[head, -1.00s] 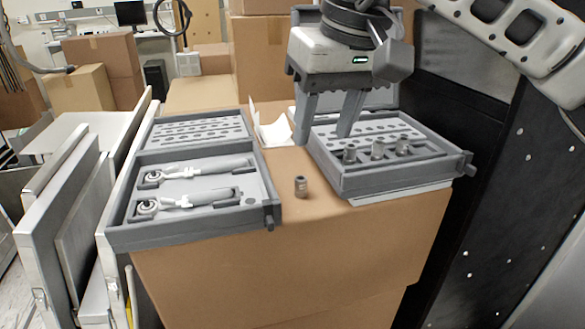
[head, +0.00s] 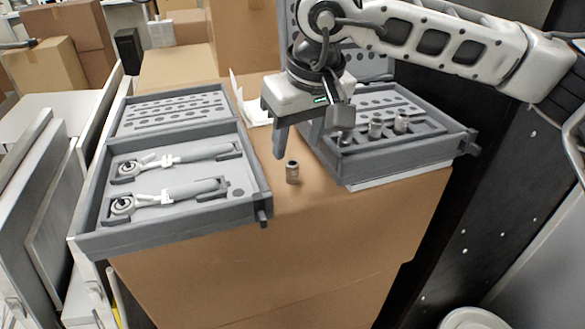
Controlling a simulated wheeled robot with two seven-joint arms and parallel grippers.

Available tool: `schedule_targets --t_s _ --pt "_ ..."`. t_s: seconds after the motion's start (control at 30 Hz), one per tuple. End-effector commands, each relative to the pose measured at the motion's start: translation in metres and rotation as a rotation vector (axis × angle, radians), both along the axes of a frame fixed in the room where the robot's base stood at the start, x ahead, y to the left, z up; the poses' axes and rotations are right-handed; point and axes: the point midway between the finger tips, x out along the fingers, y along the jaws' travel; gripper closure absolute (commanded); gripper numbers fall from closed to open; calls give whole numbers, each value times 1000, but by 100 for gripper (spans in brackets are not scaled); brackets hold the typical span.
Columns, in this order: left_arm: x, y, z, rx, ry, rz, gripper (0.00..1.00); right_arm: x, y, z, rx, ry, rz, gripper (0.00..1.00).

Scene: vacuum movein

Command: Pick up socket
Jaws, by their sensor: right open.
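A small dark metal socket (head: 292,172) stands upright on the cardboard box top (head: 305,200), between two open tool cases. My right gripper (head: 296,150) points down just behind and above the socket, its fingers apart and empty. One finger shows to the left; the other is partly hidden by the camera block on the wrist. More sockets (head: 375,128) stand in the right tool case (head: 400,160). My left gripper is not in view.
The left tool case (head: 180,235) holds two ratchet wrenches (head: 180,193). The right case's near wall stands close to the gripper's right side. A dark panel (head: 490,190) stands at the right. Bare cardboard lies in front of the socket.

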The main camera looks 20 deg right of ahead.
Motion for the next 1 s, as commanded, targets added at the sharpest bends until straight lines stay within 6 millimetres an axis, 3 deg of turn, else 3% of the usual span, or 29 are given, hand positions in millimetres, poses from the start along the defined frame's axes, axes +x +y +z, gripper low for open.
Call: schedule_targets --t_s 0.3,0.6,0.63,0.8,1.0 --pt "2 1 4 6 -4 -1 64 11 2 -43 -1 5 -2 54" --pt "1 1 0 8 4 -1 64 13 3 -49 0 1 -1 54" --pt "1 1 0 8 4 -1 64 13 3 -49 0 2 -1 56" --pt "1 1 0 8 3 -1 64 13 3 -49 0 2 -1 100" --pt "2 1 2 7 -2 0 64 13 3 -49 0 1 -1 100"
